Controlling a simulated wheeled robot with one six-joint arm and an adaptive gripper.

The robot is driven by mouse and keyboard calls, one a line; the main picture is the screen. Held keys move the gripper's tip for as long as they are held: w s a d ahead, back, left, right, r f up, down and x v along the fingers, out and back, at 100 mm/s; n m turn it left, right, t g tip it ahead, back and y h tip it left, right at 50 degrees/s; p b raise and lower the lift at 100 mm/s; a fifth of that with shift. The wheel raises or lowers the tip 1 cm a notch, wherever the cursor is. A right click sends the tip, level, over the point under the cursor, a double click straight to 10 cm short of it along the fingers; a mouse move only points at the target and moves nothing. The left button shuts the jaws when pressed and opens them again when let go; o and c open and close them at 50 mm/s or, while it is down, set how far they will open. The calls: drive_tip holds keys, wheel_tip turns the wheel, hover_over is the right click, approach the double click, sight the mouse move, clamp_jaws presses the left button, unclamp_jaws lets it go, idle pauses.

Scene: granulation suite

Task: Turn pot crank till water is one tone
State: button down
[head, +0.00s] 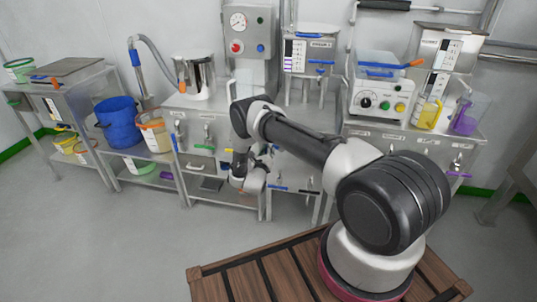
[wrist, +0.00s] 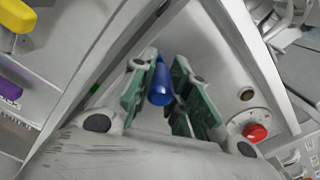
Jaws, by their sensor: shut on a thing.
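In the wrist view my gripper (wrist: 158,85) has its two green-padded fingers on either side of a blue rounded handle (wrist: 159,82) and is shut on it. The part that this handle belongs to is not clear. In the head view a steel pot (head: 204,72) stands on the bench at the centre left, with an orange handle at its front left. My wrist (head: 246,178) hangs low before the bench front, and the fingers are too small to make out there. I cannot see any water or its tone.
A blue bucket (head: 118,122) stands on the left bench. Taps with coloured handles line the bench fronts. The grey floor in front is open.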

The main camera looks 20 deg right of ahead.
drive_tip(key=shift+d+r+m, duration=0.1)
drive_tip(key=shift+r+m, duration=0.35)
drive_tip(key=shift+m, duration=0.35)
drive_tip(key=c, duration=1.3)
unclamp_jaws()
drive_tip(key=shift+s, duration=0.1)
drive_tip(key=v, duration=1.2)
